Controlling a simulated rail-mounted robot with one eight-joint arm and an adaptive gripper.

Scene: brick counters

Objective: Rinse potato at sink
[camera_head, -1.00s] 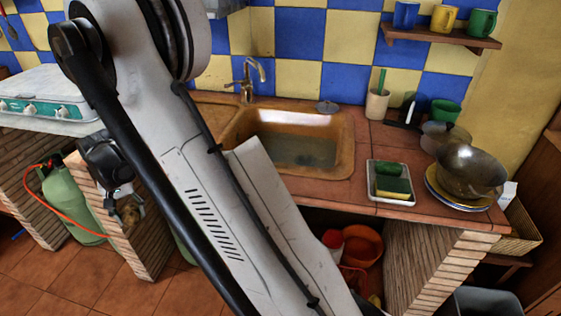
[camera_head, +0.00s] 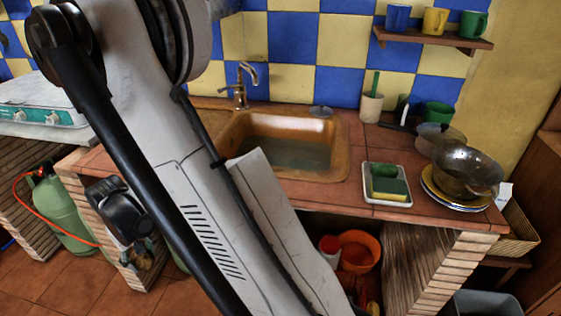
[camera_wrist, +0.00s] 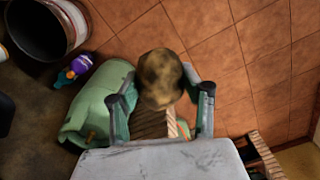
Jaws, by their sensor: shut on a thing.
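The potato (camera_wrist: 160,78) is brown and mottled, and sits between the two fingers of my gripper (camera_wrist: 163,93) in the wrist view. My gripper is shut on it. In the head view, my gripper (camera_head: 136,252) hangs low at the left, in front of the brick counter support and below the counter top, with the potato only partly visible. The sink (camera_head: 300,174) is a tan basin set in the tiled counter, right of my arm, holding what looks like murky water. The curved metal faucet (camera_head: 243,85) stands behind its left side. My arm hides the sink's front left.
A tray (camera_head: 386,199) with a sponge and a green item lies right of the sink. A metal bowl (camera_head: 466,170) rests on plates further right. A green gas bottle (camera_head: 62,215) with an orange hose stands below the stove (camera_head: 40,118). An orange bucket (camera_head: 360,250) sits under the counter.

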